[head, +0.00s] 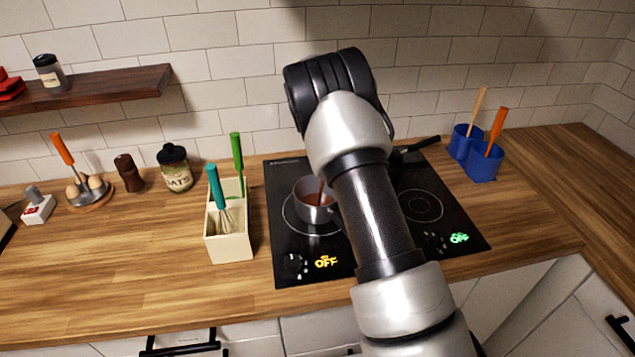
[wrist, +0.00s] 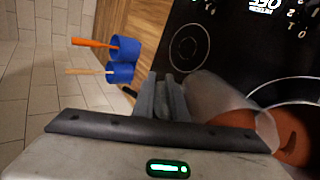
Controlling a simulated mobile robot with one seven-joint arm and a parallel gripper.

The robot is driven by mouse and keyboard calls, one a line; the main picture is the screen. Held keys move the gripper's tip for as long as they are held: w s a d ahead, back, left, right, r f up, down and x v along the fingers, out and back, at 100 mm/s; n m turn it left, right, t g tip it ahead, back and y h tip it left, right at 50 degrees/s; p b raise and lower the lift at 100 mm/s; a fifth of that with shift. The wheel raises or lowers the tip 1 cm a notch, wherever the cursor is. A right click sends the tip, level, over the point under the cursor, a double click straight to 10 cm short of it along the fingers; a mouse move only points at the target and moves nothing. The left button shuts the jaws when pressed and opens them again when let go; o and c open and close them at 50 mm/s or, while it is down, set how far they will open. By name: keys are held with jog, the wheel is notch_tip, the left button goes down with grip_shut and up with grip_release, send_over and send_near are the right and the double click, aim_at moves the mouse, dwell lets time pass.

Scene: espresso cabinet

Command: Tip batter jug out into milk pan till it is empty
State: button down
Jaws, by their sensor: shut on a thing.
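The milk pan (head: 300,210) is a small grey pan on the left front part of the black hob. Reddish-brown batter shows inside it, with a darker brown streak standing above the surface. In the wrist view the batter jug (wrist: 225,102) is a pale, see-through vessel tilted with its mouth to the lower right, over the reddish-brown batter (wrist: 294,138). My gripper (wrist: 168,98) is shut on the jug at its side. My arm hides the gripper and the jug in the head view. How much is left in the jug cannot be told.
A dark pan handle (head: 420,145) sticks out behind my arm. Blue holders (head: 484,165) with utensils stand right of the hob (head: 455,215). A cream utensil box (head: 230,246) stands close on its left. Counter at front left is clear.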

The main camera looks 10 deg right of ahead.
jog(key=shift+a+r+h+b, duration=0.35)
jog(key=shift+r+h, duration=0.2)
jog(key=shift+r, duration=0.2)
jog(key=shift+a+r+h+b, duration=0.25)
jog(key=shift+a+r+h, duration=0.15)
jog(key=shift+r+h, duration=0.25)
dwell(0.6)
jog(key=shift+a+r+h+b, duration=0.55)
jog(key=shift+a+r+h, duration=0.1)
jog(key=shift+r, duration=0.15)
